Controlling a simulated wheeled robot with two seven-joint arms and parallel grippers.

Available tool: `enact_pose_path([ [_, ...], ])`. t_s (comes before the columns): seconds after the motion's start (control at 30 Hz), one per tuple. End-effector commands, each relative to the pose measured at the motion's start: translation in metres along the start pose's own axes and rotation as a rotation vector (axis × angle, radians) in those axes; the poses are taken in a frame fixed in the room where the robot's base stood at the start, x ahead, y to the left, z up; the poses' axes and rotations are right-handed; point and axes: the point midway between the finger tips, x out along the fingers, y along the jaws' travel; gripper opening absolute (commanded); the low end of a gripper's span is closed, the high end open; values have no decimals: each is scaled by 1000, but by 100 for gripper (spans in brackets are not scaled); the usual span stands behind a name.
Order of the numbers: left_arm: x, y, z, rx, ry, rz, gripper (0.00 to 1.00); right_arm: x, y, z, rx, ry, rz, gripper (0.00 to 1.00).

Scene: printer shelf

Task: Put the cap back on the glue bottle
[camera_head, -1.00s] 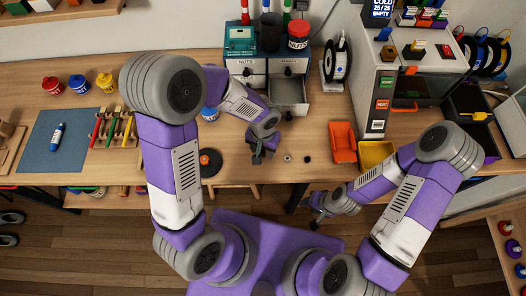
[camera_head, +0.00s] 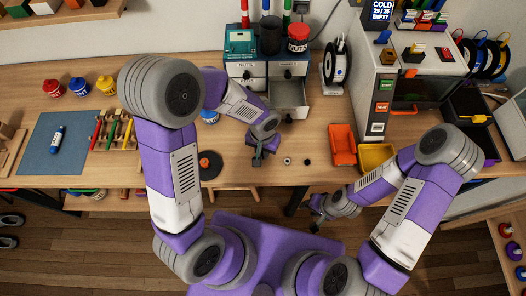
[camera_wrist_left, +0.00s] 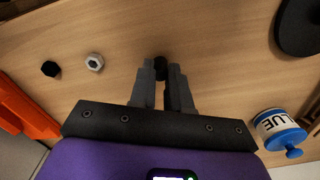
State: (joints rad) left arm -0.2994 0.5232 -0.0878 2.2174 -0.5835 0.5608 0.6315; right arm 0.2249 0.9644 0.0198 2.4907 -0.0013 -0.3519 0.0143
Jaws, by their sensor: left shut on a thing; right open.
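The glue bottle (camera_wrist_left: 278,130) is a white, blue-topped jar at the right of the left wrist view, with a blue knob on its top. In the head view only its blue part (camera_head: 210,114) shows beside my left arm. My left gripper (camera_head: 257,156) is over the table near its front edge, apart from the bottle. In the left wrist view its fingers (camera_wrist_left: 161,82) are shut on a small black piece (camera_wrist_left: 160,67), which looks like the cap. My right gripper (camera_head: 316,215) is open and empty, low in front of the table edge.
A pale nut (camera_wrist_left: 94,61) and a black nut (camera_wrist_left: 50,68) lie on the table beside my left gripper. A black disc (camera_head: 210,164) lies left of it. An open drawer (camera_head: 290,97) is behind it.

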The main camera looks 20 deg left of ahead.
Motion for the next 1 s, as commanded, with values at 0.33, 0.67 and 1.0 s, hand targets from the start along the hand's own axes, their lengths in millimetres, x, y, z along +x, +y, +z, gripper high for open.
enact_pose_path([
  [0.33, -68, 0, -1, 0, 5, 1, 0, -16, -6, 1, 0, 0, 0, 43],
  [0.67, -96, 0, 0, 2, 1, 0, 0, -20, -8, 1, 0, 0, 0, 43],
  [1.0, -94, -2, -1, -3, -1, 0, 0, -20, -7, 1, 0, 0, 0, 43],
])
